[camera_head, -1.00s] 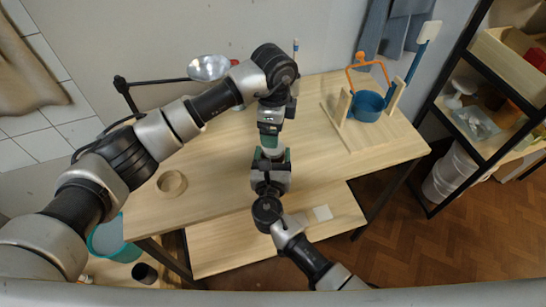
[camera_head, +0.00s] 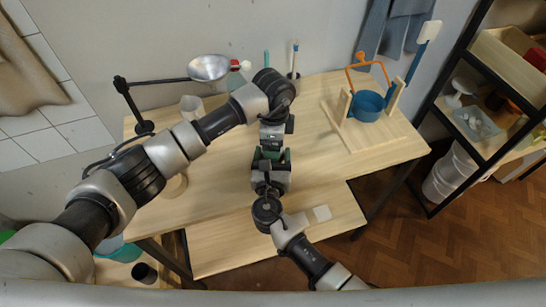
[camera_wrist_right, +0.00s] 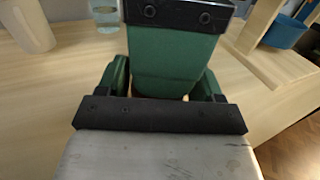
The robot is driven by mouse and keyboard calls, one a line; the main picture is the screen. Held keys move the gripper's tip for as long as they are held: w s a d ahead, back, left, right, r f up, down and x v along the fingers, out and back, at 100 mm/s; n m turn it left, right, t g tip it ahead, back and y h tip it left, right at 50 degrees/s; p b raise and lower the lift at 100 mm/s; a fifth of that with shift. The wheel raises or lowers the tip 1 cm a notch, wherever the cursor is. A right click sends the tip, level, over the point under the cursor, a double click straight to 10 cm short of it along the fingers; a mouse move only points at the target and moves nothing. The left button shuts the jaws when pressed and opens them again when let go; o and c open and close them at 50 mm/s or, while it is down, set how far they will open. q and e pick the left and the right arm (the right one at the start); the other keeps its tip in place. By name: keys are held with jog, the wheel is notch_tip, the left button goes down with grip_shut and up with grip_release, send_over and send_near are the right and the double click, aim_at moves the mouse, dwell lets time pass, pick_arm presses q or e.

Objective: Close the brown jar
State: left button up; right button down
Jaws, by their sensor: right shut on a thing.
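My left gripper (camera_head: 272,143) points down over the middle of the table, right at my right gripper. In the right wrist view its broad green finger (camera_wrist_right: 178,60) with a black band fills the centre. My right gripper (camera_head: 271,157) reaches in from the front, and its green fingers (camera_wrist_right: 162,88) show on either side of that finger. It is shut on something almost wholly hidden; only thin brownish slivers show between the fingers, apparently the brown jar. The left gripper's fingertips, anything between them and the jar's lid cannot be made out.
A blue pot (camera_head: 366,105) with an orange handle is in a wooden stand at the right. A lamp (camera_head: 208,68), a pale cup (camera_head: 190,107) and a clear bottle (camera_head: 238,78) are at the back left. A white tile (camera_head: 322,213) lies on the lower front shelf.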

pick_arm(q)
jog(key=shift+f, duration=0.65)
jog(key=c, duration=0.9)
jog(key=m, duration=0.3)
jog(key=shift+c, duration=0.2)
jog(key=o, duration=1)
jog(key=shift+r, duration=0.1)
